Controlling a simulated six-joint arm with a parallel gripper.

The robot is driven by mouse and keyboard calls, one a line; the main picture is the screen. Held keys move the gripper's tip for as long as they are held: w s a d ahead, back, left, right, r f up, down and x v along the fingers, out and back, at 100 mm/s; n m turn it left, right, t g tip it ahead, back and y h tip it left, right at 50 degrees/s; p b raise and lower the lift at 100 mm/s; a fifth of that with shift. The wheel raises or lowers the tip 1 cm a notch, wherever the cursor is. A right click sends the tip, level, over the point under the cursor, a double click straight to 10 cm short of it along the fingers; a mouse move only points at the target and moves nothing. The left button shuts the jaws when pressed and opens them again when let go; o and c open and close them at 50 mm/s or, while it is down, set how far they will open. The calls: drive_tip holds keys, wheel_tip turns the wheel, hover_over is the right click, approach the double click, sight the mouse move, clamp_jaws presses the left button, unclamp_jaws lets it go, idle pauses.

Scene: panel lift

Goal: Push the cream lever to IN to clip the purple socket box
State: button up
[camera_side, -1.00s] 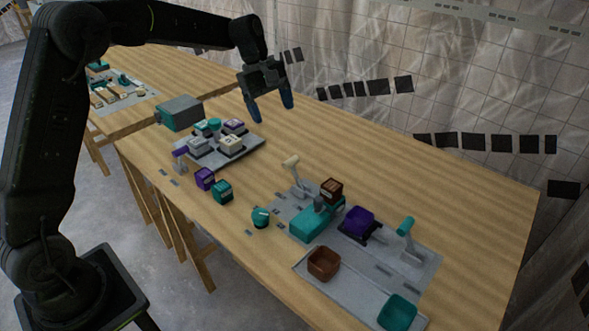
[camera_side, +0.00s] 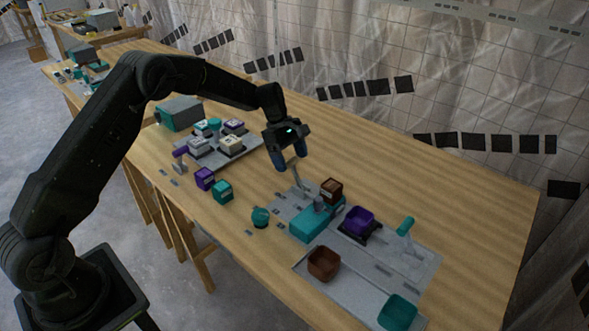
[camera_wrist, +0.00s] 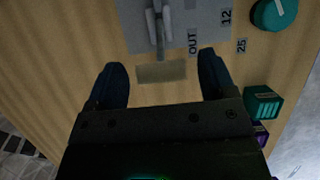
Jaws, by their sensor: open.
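The cream lever stands at the back left of the grey panel (camera_side: 279,208). Its grey stem (camera_side: 297,180) shows in the side view, with its top hidden by my gripper. In the wrist view the cream lever's handle (camera_wrist: 162,72) lies between my fingers, next to the printed word OUT (camera_wrist: 192,41). My gripper (camera_side: 291,161) is open around the handle, with a gap on each side; it also shows in the wrist view (camera_wrist: 162,75). The purple socket box (camera_side: 359,220) sits on a black base on the panel, right of a teal block (camera_side: 312,226).
A teal lever (camera_side: 405,226) stands at right. A brown bin (camera_side: 323,264) and a teal bin (camera_side: 398,311) are in front. A teal knob (camera_side: 260,217) and small cubes lie left.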

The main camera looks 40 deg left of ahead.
sight(295, 174)
drive_tip(key=shift+x, duration=1.9)
drive_tip(key=shift+c, duration=0.3)
drive_tip(key=c, duration=1.2)
